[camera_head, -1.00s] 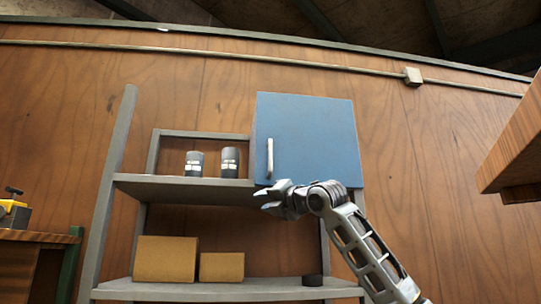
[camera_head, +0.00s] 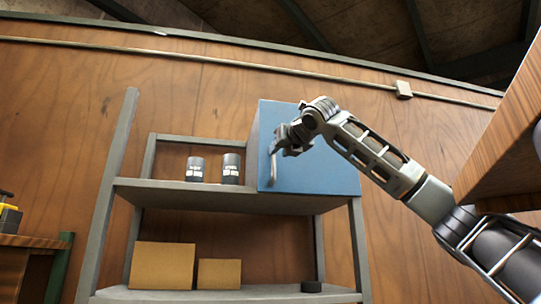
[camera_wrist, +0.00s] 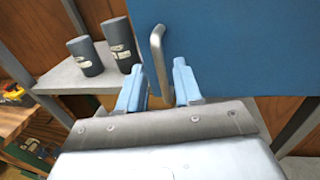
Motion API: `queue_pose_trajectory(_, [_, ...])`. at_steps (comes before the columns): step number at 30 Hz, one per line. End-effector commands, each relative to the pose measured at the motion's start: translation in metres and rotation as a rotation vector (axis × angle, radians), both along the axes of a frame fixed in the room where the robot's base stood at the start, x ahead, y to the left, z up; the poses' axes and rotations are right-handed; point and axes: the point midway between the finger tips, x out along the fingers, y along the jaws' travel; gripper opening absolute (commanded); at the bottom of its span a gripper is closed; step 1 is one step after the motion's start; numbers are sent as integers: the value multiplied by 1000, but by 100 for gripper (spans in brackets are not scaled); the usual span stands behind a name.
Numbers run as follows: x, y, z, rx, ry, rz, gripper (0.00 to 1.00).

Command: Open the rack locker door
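The blue rack locker door (camera_head: 325,178) is shut on the right of the rack's upper shelf. Its upright silver handle (camera_head: 273,170) is near the door's left edge. My gripper (camera_head: 278,146) is in front of the door at the handle, covering the handle's upper part in the head view. In the wrist view my gripper (camera_wrist: 158,84) is open, and the handle (camera_wrist: 160,60) shows between its two fingers. I cannot tell whether the fingers touch it. The door (camera_wrist: 240,45) fills the upper right there.
Two dark cans (camera_head: 195,168) stand on the upper shelf (camera_head: 200,191), left of the locker. Two cardboard boxes (camera_head: 162,265) and a small black disc (camera_head: 311,287) are on the lower shelf. A wooden surface (camera_head: 500,140) juts in at right, close to my arm.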

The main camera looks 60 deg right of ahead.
Motion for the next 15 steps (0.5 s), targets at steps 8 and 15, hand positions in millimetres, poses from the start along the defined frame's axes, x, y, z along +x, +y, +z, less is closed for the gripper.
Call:
queue_pose_trajectory(8, [32, -25, 1, 3, 0, 1, 34])
queue_pose_trajectory(15, [41, -32, 0, 2, -1, 2, 34])
